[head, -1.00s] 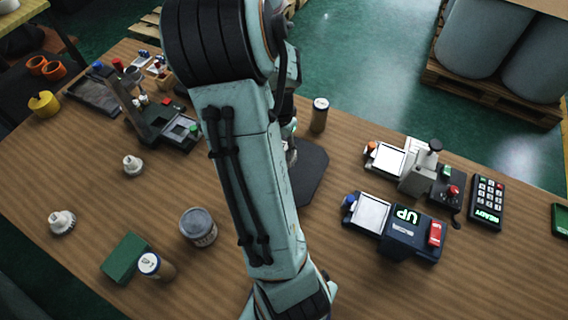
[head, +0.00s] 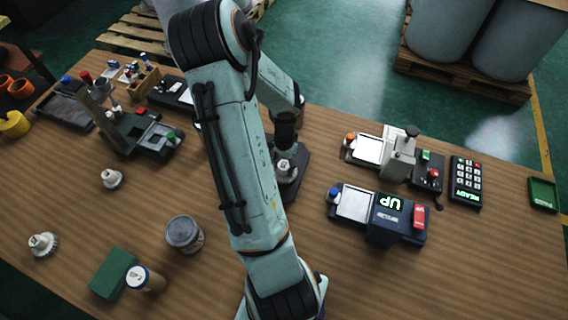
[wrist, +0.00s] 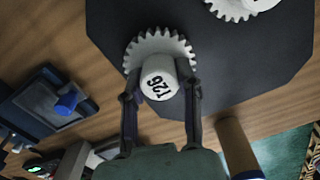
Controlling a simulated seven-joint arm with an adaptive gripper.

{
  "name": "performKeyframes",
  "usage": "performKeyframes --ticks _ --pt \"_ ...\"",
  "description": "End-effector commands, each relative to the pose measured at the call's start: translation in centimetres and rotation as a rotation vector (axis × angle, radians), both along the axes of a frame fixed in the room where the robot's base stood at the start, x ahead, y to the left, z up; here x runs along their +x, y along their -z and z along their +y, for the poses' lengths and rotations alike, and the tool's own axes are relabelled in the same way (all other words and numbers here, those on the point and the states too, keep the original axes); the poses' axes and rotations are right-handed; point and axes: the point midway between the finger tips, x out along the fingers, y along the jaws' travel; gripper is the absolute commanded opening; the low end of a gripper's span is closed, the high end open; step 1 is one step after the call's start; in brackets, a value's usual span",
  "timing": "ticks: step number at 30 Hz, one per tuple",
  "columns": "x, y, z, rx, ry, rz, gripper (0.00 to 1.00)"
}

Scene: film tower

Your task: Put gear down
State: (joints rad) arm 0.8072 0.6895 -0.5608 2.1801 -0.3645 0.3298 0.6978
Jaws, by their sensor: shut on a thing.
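A white gear (wrist: 160,60) with a tall hub marked with black characters is between the two fingers of my gripper (wrist: 163,92) in the wrist view. The fingers are shut on its hub. The gear is over the dark pad (wrist: 115,22); I cannot tell whether it touches it. A second white gear (wrist: 243,6) is on the pad at the upper right, partly out of frame. In the head view my gripper (head: 286,148) points down over the pad (head: 298,182) with the gear (head: 286,168) under it. My arm hides the pad's left part.
Two more white gears stand on the left of the wooden table, one nearer (head: 43,243) and one farther (head: 111,179). A grey tin (head: 184,234), a green block (head: 116,273) and a device reading UP (head: 398,217) stand around. A capped cylinder (wrist: 236,142) is close to the pad.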

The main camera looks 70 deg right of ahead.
Motion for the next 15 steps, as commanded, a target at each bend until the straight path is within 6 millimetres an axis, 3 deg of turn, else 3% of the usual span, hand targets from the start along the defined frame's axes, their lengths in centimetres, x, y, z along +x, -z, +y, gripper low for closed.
performKeyframes --ticks 4,5,6,7,15 --pt "-0.01 0.31 -0.01 0.0 0.0 0.001 0.0" --pt "0.01 0.26 -0.01 0.0 0.0 0.0 0.42" --pt "0.01 0.25 -0.01 0.0 0.0 0.0 0.55" --pt "0.01 0.25 -0.01 0.0 0.0 0.0 0.59" --pt "0.02 0.21 -0.01 0.0 -0.001 0.0 0.59"
